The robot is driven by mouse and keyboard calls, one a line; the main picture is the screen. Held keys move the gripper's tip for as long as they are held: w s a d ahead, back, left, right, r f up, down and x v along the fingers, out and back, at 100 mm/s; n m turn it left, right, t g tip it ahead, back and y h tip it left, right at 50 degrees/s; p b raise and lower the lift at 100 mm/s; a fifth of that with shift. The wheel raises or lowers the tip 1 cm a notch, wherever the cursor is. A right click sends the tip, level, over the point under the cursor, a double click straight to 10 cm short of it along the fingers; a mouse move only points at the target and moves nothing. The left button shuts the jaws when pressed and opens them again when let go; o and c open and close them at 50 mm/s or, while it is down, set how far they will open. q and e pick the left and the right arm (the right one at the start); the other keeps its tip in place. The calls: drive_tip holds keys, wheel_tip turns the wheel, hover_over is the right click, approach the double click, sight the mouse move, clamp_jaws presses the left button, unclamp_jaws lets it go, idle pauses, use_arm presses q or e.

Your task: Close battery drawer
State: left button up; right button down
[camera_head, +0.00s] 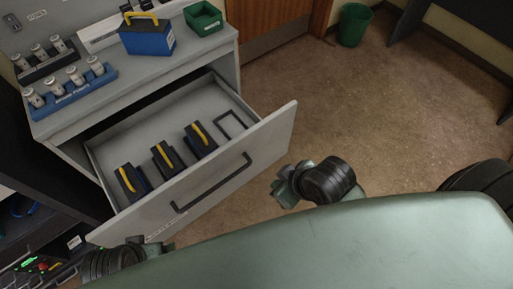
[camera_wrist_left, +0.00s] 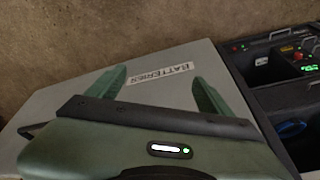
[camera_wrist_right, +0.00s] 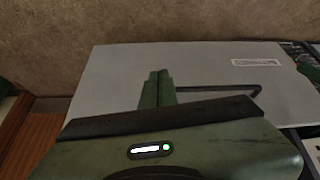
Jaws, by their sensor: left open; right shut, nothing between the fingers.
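The battery drawer (camera_head: 262,151) is pulled out of the grey cabinet, its front panel towards me with a dark bar handle (camera_head: 212,184). Inside are three black battery packs with yellow grips (camera_head: 166,157) and an empty dark frame (camera_head: 231,124). My left gripper (camera_head: 152,245) is open at the lower left end of the front; in the left wrist view its fingers (camera_wrist_left: 159,78) lie either side of the "Batteries" label (camera_wrist_left: 162,73). My right gripper (camera_head: 277,187) is shut and empty, right of the handle, before the front; the right wrist view shows its fingers (camera_wrist_right: 158,78) together. Contact is unclear.
On the cabinet top (camera_head: 193,56) stand a blue battery box (camera_head: 147,38), a green tray (camera_head: 203,18) and racks of small jars (camera_head: 71,87). A dark equipment shelf (camera_head: 35,225) is at left. A green bin (camera_head: 354,25) stands far off. Carpet at right is clear.

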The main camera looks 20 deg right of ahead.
use_arm(q)
drive_tip(key=s+f+g, duration=0.1)
drive_tip(key=s+f, duration=0.1)
drive_tip(key=f, duration=1)
drive_tip(key=s+f, duration=0.2)
drive_tip(key=f, duration=0.9)
use_arm(e)
drive_tip(key=w+a+n+y, duration=0.5)
drive_tip(key=a+n, duration=0.4)
drive_tip(key=n, duration=0.3)
drive_tip(key=w+d+f+n, duration=0.1)
drive_tip(key=w+d+n, duration=0.1)
drive_tip(key=d, duration=0.5)
drive_tip(key=w+d+f+n, duration=0.1)
drive_tip(key=d+f, duration=0.1)
drive_tip(key=d, duration=0.6)
drive_tip(key=p, duration=0.2)
hover_over(256, 155)
drive_tip(key=s+a, duration=0.1)
drive_tip(key=s, duration=0.2)
drive_tip(key=shift+f, duration=3.85)
use_arm(q)
drive_tip(key=s+a+f+g, duration=0.1)
drive_tip(key=s+a+f, duration=0.2)
drive_tip(key=s+f, duration=0.9)
drive_tip(key=s, duration=0.3)
drive_tip(key=shift+s, duration=0.25)
use_arm(e)
drive_tip(key=shift+g+h, duration=0.3)
drive_tip(key=shift+g, duration=0.1)
